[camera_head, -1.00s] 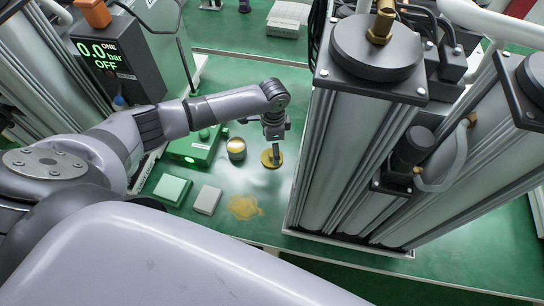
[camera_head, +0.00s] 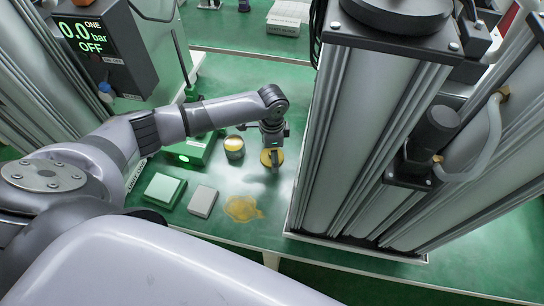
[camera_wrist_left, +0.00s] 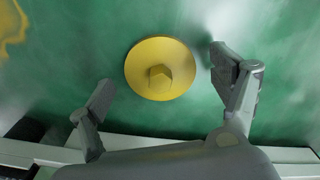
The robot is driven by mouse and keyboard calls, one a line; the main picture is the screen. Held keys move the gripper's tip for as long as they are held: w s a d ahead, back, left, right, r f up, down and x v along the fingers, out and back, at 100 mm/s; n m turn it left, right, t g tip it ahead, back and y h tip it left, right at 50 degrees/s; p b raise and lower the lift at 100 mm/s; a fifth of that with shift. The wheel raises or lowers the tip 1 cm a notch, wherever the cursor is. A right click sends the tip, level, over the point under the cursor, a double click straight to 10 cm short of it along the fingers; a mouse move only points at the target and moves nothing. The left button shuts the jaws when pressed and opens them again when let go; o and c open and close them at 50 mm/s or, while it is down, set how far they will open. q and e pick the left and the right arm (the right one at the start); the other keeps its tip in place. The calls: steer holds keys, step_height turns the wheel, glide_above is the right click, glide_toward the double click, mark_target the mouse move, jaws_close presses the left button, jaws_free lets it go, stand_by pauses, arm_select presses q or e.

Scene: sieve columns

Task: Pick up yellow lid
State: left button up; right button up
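The yellow lid (camera_head: 266,158) is a round disc lying on the green table beside the tall grey column. In the left wrist view the yellow lid (camera_wrist_left: 160,68) shows whole, with a raised faceted knob at its middle. My left gripper (camera_head: 274,160) is above the lid and hides part of it in the head view. In the left wrist view my left gripper (camera_wrist_left: 165,75) is open, with its fingers spread wide on either side of the lid and nothing between them touching it. My right gripper is not in view.
A round container (camera_head: 234,147) with yellow contents stands left of the lid. A yellow spill (camera_head: 242,208) lies in front. A tall metal column (camera_head: 355,130) stands close on the right.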

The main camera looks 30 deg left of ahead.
arm_select(q)
steer(key=c, duration=0.9)
